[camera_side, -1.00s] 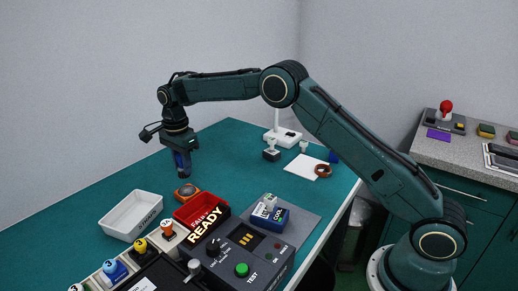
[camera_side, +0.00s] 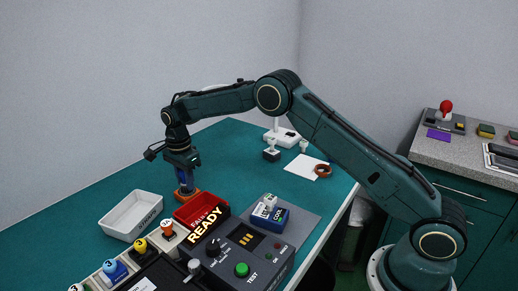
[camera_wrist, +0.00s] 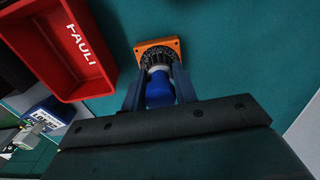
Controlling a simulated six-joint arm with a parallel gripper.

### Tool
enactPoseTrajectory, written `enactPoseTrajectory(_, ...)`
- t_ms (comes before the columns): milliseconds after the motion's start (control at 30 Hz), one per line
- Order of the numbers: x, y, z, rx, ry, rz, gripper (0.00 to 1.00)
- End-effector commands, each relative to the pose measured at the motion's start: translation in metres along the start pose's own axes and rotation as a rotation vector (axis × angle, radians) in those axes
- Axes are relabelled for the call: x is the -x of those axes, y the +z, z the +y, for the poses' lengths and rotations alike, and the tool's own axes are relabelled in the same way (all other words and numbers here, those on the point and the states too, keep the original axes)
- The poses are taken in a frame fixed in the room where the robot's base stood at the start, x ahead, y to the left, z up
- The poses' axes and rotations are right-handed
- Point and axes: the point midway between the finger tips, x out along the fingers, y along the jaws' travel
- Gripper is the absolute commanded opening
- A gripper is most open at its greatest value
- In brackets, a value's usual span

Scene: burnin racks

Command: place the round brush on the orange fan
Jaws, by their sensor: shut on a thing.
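In the wrist view, the orange fan (camera_wrist: 173,44) shows beyond my fingertips. My gripper (camera_wrist: 159,72) is shut on the round brush, whose blue handle (camera_wrist: 159,91) sits between the fingers. In the side view, my gripper (camera_side: 184,182) points down directly over the fan. The brush head covers part of the fan's middle. I cannot tell whether the brush touches the fan.
The red bin (camera_wrist: 83,82) marked FAULT stands close beside the fan. A white tray (camera_side: 115,226) lies to its left. The test console (camera_side: 235,264) with a READY sign and a row of numbered items (camera_side: 114,270) are in front.

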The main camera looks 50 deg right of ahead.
Motion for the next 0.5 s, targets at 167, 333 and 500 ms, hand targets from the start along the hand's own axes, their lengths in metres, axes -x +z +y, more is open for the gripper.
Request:
enactPoseTrajectory(167,-0.0005,0.0000,0.0000,0.000,0.000,0.000,0.06)
enactPoseTrajectory(333,-0.0027,0.0000,0.0000,0.000,0.000,0.000,0.38)
enactPoseTrajectory(500,-0.0027,0.0000,0.0001,0.000,0.000,0.000,0.50)
